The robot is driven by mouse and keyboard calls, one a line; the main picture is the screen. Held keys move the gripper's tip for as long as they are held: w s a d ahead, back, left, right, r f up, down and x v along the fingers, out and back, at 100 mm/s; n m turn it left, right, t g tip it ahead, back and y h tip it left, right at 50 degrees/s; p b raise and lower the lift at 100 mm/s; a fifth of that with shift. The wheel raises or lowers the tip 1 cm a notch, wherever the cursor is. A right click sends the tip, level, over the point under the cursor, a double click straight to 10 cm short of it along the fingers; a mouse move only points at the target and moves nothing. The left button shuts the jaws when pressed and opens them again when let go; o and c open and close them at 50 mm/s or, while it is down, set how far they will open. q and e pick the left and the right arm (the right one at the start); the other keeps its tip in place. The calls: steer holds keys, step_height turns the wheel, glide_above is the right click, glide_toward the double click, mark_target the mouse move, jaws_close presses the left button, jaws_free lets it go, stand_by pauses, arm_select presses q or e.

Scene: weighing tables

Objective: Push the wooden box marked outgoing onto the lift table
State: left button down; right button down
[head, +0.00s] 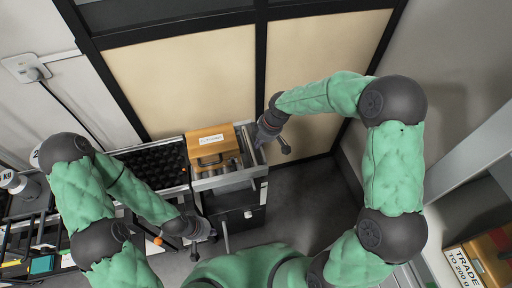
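The wooden box (212,142) is orange-brown, with a white label too small to read surely and a dark handle on its near side. It sits upright on the roller-topped stand (229,182), toward its left end by the dark studded surface. I cannot tell for certain which surface is the lift table. My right gripper (284,147) is beyond the stand's right end, apart from the box. My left gripper (201,234) is in front of the stand, nearer me and apart from the box. Both grippers are too small and dark to tell their finger opening.
A dark studded table (156,165) adjoins the roller stand on the left. A panelled wall with a black frame (187,80) stands close behind. A rack (32,240) is at the lower left. A labelled carton (485,260) is at the lower right. Floor right of the stand is clear.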

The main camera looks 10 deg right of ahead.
mark_target(189, 164)
steer(key=shift+s+d+r, duration=0.1)
steer(key=shift+r, duration=0.25)
